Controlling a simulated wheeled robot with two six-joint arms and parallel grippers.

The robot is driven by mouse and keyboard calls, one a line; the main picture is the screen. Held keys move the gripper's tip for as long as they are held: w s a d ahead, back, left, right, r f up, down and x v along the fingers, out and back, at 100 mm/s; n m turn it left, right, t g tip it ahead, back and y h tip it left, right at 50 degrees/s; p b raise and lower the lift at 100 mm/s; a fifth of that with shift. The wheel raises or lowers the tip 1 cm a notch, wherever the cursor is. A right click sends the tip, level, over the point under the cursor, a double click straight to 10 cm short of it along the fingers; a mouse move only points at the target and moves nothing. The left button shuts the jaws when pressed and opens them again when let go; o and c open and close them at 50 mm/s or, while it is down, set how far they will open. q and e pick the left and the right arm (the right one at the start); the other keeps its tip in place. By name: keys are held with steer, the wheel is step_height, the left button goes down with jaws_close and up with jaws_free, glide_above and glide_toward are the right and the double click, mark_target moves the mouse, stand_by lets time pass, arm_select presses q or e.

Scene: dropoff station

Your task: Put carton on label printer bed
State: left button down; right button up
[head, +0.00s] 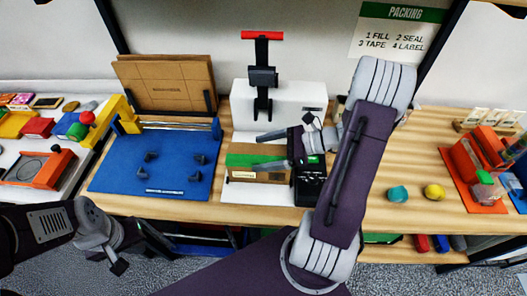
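A brown carton with a green top (245,160) stands upright on a white bed (237,194) at the middle of the bench. A small black unit with a green screen (310,183) is at the carton's right. My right gripper (265,151) is over the carton, its two fingers apart. One finger is at the carton's far edge and the other crosses its top near the front. I cannot tell whether either touches it. My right arm hides the area right of the bed. My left gripper (122,256) is low at the left, in front of the bench, its fingers unclear.
A white block with a red-handled press (262,75) stands behind the carton. A blue fixture board (120,178) with small posts lies at the left, with flat cardboard (165,85) behind it. Teal (398,194) and yellow (434,192) lumps lie right of my arm. An orange stand (487,150) is further right.

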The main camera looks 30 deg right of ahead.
steer(key=shift+r, duration=0.15)
steer(key=v, duration=1.2)
steer(key=shift+p, duration=0.3)
